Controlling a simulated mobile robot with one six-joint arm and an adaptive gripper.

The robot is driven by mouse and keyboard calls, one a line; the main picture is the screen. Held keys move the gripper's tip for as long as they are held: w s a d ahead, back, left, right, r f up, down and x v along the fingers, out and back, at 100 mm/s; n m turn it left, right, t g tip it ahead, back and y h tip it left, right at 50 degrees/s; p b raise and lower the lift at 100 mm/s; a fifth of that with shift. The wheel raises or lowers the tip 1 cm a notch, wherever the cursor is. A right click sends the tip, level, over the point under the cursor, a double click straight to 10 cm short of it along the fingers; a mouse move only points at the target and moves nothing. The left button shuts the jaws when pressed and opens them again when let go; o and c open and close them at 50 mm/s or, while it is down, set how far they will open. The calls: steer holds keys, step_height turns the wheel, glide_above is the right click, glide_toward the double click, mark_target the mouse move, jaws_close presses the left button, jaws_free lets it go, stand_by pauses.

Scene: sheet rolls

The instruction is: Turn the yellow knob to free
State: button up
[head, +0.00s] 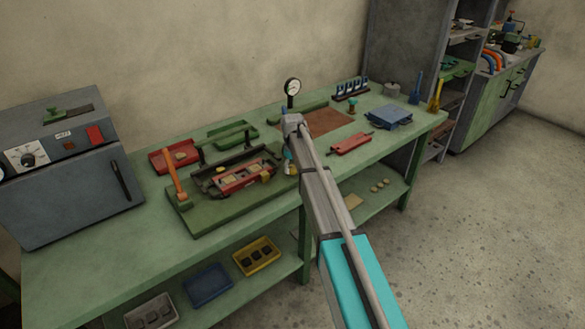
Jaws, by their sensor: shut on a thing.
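The yellow knob (266,177) is at the right front end of a fixture (205,212) on the green workbench. The fixture has a dark frame, an upright orange handle and a red tray with pale pieces in it. My gripper (288,168) points down at the fixture's right end, right beside the knob. It looks shut on the yellow knob, but its fingertips are small and partly hidden by my wrist. The knob's marking and exact angle are too small to read.
A grey oven-like box (65,185) stands on the bench's left. A round gauge (292,87) rises behind my wrist. The lower shelf holds several bins. The floor at right is clear.

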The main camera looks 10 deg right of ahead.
steer(key=o, duration=1.1)
steer(key=shift+o, duration=0.2)
steer(key=shift+m, duration=0.3)
